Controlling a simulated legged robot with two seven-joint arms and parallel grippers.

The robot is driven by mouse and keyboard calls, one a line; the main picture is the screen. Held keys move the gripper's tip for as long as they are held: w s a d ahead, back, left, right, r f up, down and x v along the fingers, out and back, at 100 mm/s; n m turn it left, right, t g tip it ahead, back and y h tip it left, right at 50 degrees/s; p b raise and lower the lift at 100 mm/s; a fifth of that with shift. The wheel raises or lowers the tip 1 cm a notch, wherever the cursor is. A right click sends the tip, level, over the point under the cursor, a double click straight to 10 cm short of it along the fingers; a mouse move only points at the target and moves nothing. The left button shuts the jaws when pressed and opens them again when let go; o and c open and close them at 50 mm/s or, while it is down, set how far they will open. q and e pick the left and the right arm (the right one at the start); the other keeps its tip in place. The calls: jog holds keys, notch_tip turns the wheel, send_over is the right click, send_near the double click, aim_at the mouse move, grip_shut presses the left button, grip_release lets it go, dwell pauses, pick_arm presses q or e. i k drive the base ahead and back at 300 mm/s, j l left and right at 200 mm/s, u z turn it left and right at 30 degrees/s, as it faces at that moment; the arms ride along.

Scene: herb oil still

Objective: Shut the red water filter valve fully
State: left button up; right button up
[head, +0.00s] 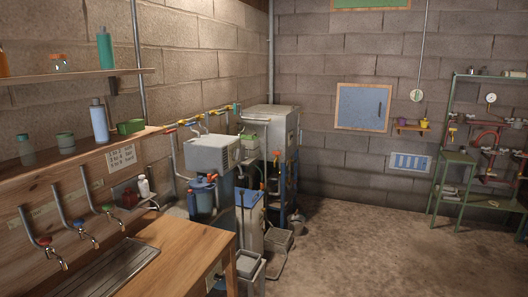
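No valve is clearly recognizable as the red water filter valve. A tap with a red handle (44,241) stands at the left counter, beside a blue-handled tap (79,224) and a green-handled tap (107,208). A blue canister (203,194), possibly a water filter, stands below a grey box unit (211,154) near the corner. Pipes with small coloured handles (210,117) run along the wall above it. Red pipework (488,140) is on the green rack at the far right. Handle positions are too small to tell. Neither of my grippers is in view.
A wooden counter (185,249) with a metal drainer (108,275) fills the lower left. Buckets and bins (248,265) stand on the floor beside it. A large grey cabinet (275,127) fills the corner. The floor (365,240) at centre right is clear.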

aim_at(173, 130)
jog(key=i+u, duration=0.3)
jog(key=i+l+u, duration=0.25)
jog(key=i, duration=0.15)
jog(key=i+l+u, duration=0.3)
jog(key=i+j, duration=0.05)
jog(key=j, duration=0.05)
